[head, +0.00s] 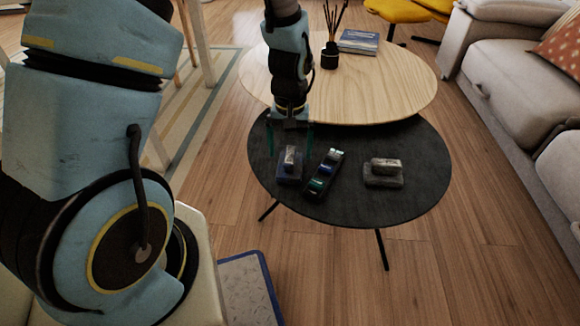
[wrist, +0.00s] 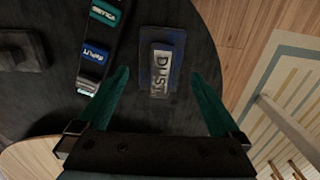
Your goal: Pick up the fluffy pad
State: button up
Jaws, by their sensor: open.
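On the black round table (head: 420,190) lie two small pads with block-like tops; I cannot tell for certain which is the fluffy pad. One is a dark blue pad with a pale block lettered "DUST" (head: 290,166), also in the wrist view (wrist: 173,82). The other is a grey, rough-looking pad (head: 384,173), at the left edge of the wrist view (wrist: 22,50). My gripper (head: 290,140) is open and empty, pointing down above the blue pad. In the wrist view its green fingers (wrist: 159,76) stand either side of that pad, apart from it.
A black tray (head: 323,174) with several coloured labelled items lies between the two pads, close beside the blue one. A higher wooden table (head: 400,85) behind holds a reed diffuser (head: 330,58) and books (head: 358,41). A sofa (head: 515,90) stands at right.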

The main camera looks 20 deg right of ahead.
aim_at(290, 154)
notch_tip(290, 154, down, 4)
jog(key=shift+f+b, duration=0.1)
jog(key=shift+b, duration=0.45)
jog(key=c, duration=1.4)
notch_tip(290, 154, up, 10)
jog(key=p, duration=0.3)
